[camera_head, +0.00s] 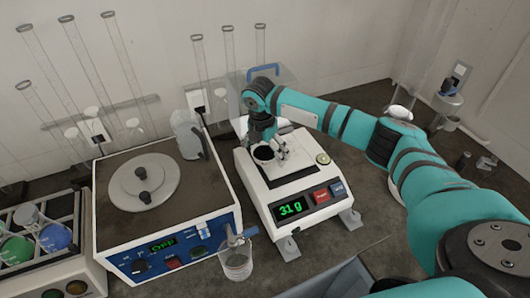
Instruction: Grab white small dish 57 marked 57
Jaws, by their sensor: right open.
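My right gripper (276,155) reaches over the weighing scale (288,204) from the right, pointing down, with its fingers open. The scale display reads 31 g in green. My left gripper is not in view.
A blue and white machine with a round lid (144,181) stands left of the scale, its display reading OFF. A glass beaker (236,263) stands at its front right corner. A rack of coloured flasks (50,238) is far left. Tall glass tubes line the wall.

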